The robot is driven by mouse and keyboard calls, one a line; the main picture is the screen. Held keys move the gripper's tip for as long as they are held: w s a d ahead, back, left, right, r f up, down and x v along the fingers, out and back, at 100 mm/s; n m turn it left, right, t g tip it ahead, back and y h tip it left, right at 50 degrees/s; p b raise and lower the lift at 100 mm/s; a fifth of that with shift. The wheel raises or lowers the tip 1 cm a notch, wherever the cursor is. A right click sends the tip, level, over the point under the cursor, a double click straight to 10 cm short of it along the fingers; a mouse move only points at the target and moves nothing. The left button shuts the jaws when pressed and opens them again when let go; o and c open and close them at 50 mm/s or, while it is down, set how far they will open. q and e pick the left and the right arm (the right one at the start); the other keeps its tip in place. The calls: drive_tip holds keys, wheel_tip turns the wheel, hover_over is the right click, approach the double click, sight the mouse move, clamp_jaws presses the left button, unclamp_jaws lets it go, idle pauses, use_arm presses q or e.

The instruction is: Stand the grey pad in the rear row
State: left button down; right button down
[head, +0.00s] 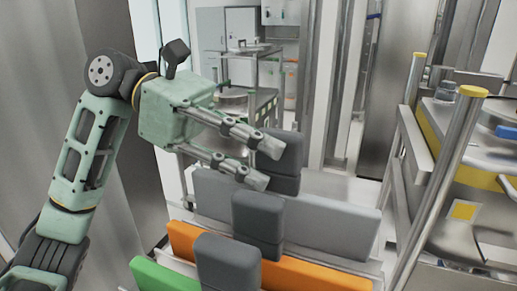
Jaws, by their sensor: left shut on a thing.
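The grey pad (335,225) is a long light-grey panel, upright behind an orange panel (315,275). A dark grey block (288,150) rises at its middle. My left gripper (264,164) comes in from the left with its two fingers at this block and is shut on it. The pad's lower edge is partly hidden by the orange panel, so I cannot tell whether it rests in the rear row. My right gripper is not in view.
Metal posts with yellow caps (473,91) and a rail stand close on the right, beside a shelf unit with a blue item (506,132). A wheeled metal cart (250,75) stands behind. A pale surface (345,187) shows behind the grey pad.

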use_arm(q)
drive_tip(key=shift+f, duration=0.1)
drive_tip(key=shift+f+b, duration=0.3)
drive_tip(key=shift+f, duration=1.7)
drive_tip(key=c, duration=1.5)
unclamp_jaws()
drive_tip(key=shift+c, duration=0.2)
drive_tip(key=shift+f, duration=0.1)
drive_tip(key=v, duration=1.2)
